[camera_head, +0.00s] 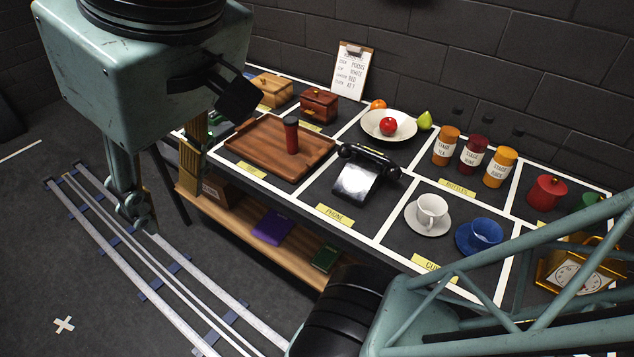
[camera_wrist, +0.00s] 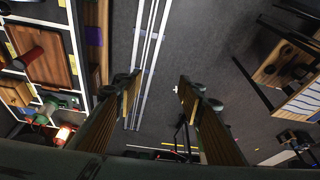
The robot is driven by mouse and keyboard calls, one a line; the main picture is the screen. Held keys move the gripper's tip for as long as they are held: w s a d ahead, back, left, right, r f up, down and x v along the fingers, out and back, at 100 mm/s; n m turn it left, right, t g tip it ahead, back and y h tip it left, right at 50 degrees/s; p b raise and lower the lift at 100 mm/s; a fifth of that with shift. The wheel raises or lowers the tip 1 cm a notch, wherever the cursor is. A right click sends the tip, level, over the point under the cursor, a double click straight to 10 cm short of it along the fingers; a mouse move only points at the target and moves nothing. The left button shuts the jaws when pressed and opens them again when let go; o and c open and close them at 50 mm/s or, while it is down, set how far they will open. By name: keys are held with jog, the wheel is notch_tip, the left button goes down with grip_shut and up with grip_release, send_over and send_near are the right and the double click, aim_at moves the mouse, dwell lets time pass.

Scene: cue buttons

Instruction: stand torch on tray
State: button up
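The torch (camera_head: 291,137), a dark red cylinder with a darker top, stands upright on the brown wooden tray (camera_head: 258,160), right of the tray's middle. In the wrist view the torch (camera_wrist: 29,57) shows at the left edge, with the tray (camera_wrist: 52,65) around it. My gripper (camera_head: 165,195) is open and empty, off the front left of the table and apart from the torch. In the wrist view my gripper (camera_wrist: 158,84) has its fingers wide apart with only floor between them.
A black phone (camera_head: 366,173) stands right of the tray. Wooden boxes (camera_head: 319,105) and a fruit plate (camera_head: 389,125) are behind. A lower shelf (camera_head: 300,262) holds a purple book (camera_head: 272,227). A glowing lamp (camera_wrist: 63,134) shows in the wrist view. Floor rails (camera_head: 150,260) run in front.

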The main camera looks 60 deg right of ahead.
jog(key=shift+s+d+f, duration=0.1)
jog(key=shift+s+d, duration=0.15)
jog(key=shift+s, duration=0.4)
jog(key=shift+s+d+f, duration=0.1)
jog(key=shift+s+d, duration=0.1)
jog(key=shift+s, duration=0.4)
dwell(0.3)
